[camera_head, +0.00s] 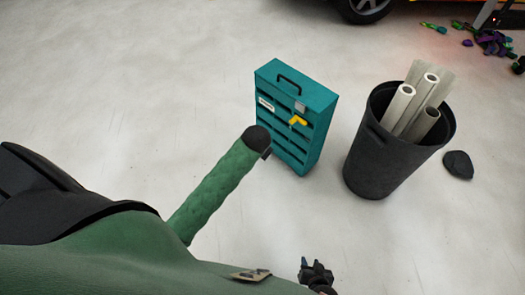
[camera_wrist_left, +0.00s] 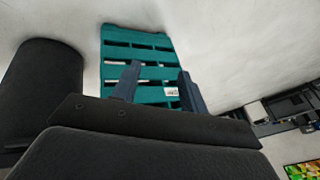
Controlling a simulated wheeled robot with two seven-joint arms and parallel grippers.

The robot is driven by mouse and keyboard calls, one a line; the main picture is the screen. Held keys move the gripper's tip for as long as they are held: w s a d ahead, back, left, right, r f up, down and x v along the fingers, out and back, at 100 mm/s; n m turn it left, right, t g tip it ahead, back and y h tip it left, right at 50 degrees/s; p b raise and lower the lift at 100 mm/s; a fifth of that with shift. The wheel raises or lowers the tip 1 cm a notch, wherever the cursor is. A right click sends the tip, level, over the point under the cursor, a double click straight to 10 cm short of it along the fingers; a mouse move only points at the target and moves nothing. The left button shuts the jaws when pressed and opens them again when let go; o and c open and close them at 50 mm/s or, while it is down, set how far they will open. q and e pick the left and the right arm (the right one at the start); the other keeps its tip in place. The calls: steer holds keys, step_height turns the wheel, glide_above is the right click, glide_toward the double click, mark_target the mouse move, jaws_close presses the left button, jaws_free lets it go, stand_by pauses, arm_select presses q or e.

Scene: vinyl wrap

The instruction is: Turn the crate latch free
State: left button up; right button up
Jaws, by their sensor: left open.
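The teal crate (camera_head: 270,88) stands upright on the pale floor, with a black handle on top. Its yellow latch (camera_head: 298,121) sits on the upper right of the slatted front, below a small grey plate. My left arm reaches toward the crate, and its gripper is mostly hidden behind the cuff in the head view. In the left wrist view my left gripper (camera_wrist_left: 158,84) is open, its two fingers apart before the crate (camera_wrist_left: 150,40); nothing shows held. The latch is not visible there. My right gripper (camera_head: 316,272) is low at the bottom, away from the crate; its jaw state is unclear.
A black bin (camera_head: 370,165) with several white rolls (camera_head: 398,105) stands right of the crate. A dark lump (camera_head: 458,164) lies beside it. Coloured scraps (camera_head: 490,42) and a car wheel (camera_head: 364,6) are at the back. The floor left of the crate is clear.

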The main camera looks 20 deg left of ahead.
arm_select(q)
steer(key=s+d+r+h+p, duration=0.1)
steer(key=s+d+r+p, duration=0.1)
steer(key=s+d+r, duration=0.3)
steer(key=shift+s+r+g+h+p, duration=0.3)
steer(key=shift+r+h+p, duration=0.1)
steer(key=shift+r, duration=0.5)
